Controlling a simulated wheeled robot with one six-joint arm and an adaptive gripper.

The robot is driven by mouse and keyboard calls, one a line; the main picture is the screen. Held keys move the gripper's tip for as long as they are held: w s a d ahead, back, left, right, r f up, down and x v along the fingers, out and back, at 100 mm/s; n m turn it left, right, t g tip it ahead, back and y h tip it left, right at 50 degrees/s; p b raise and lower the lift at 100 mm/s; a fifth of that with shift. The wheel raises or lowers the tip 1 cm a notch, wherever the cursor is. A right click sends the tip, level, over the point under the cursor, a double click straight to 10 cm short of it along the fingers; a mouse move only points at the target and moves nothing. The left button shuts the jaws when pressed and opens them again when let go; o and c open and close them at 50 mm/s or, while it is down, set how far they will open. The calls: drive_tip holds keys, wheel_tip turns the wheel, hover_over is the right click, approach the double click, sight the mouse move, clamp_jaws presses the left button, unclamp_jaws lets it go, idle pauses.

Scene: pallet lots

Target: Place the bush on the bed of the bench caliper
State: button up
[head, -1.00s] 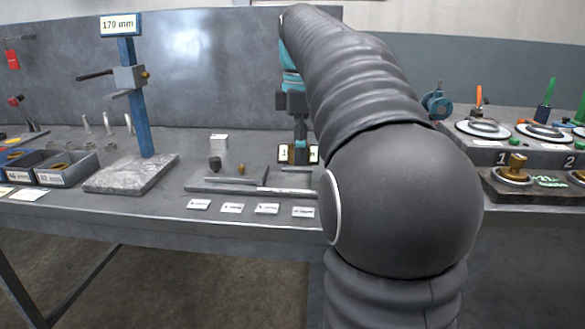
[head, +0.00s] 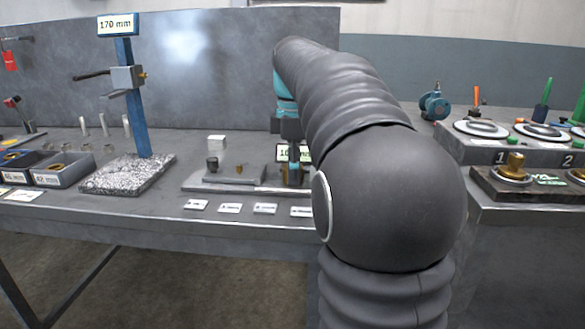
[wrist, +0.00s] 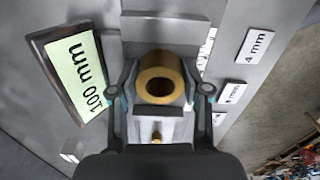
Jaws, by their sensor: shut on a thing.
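The bush (wrist: 160,76), a brass-coloured ring with a dark hole, is between the fingers of my gripper (wrist: 160,92) in the wrist view. My gripper is shut on it. The bench caliper's grey bed (wrist: 160,26) lies below and around the bush in the wrist view. In the head view the caliper (head: 205,186) sits on the bench, and my gripper (head: 292,172) is low over its right part, partly behind my arm. I cannot tell whether the bush touches the bed. A 100 mm display (wrist: 83,75) stands beside the caliper.
Small label cards (head: 230,208) lie along the bench front. A height stand with a 170 mm sign (head: 118,24) and grey bins (head: 65,171) are at the left. A station with round plates (head: 480,128) is at the right.

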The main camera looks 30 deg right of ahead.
drive_tip(key=o, duration=1.3)
drive_tip(key=shift+f, duration=0.1)
wheel_tip(320, 180, up, 10)
drive_tip(key=p, duration=0.2)
drive_tip(key=shift+r+p, duration=0.25)
drive_tip(key=shift+p, duration=0.1)
drive_tip(key=shift+r, duration=1)
